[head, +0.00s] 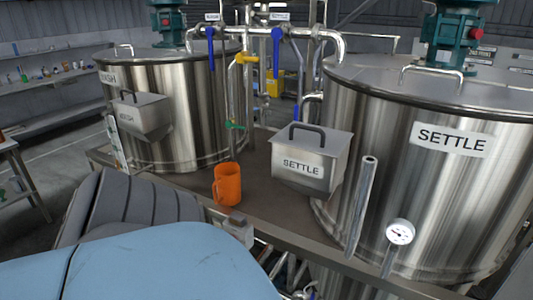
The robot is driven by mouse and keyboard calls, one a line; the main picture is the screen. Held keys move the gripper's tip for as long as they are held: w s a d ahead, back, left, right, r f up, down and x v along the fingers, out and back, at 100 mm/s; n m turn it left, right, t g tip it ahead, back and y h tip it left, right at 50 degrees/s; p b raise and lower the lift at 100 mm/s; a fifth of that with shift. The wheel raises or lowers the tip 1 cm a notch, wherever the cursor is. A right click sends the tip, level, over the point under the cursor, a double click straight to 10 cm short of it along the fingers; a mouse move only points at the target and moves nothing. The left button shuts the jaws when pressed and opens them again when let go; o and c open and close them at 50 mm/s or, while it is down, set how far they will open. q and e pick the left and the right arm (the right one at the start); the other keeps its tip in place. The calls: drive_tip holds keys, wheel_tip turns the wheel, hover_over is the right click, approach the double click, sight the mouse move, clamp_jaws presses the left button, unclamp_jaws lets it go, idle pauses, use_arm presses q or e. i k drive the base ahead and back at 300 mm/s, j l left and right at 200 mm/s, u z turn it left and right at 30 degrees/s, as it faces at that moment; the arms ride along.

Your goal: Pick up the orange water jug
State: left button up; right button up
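The orange water jug (229,186) stands upright on the brown platform (262,212), near its front edge and between the two steel tanks. Its handle is on the left side. Large blue and grey parts, which look like my own body, fill the lower left in front of the platform. They hide some of the platform's front edge to the left of the jug.
The SETTLE tank (440,190) stands on the right, with its lidded box (308,163), a slanted tube (361,205) and a gauge (400,232). The left tank (185,105) carries another box (141,115). Pipes and valves (246,58) rise behind the jug.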

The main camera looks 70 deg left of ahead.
sight(228, 182)
drive_tip(key=u, duration=2.4)
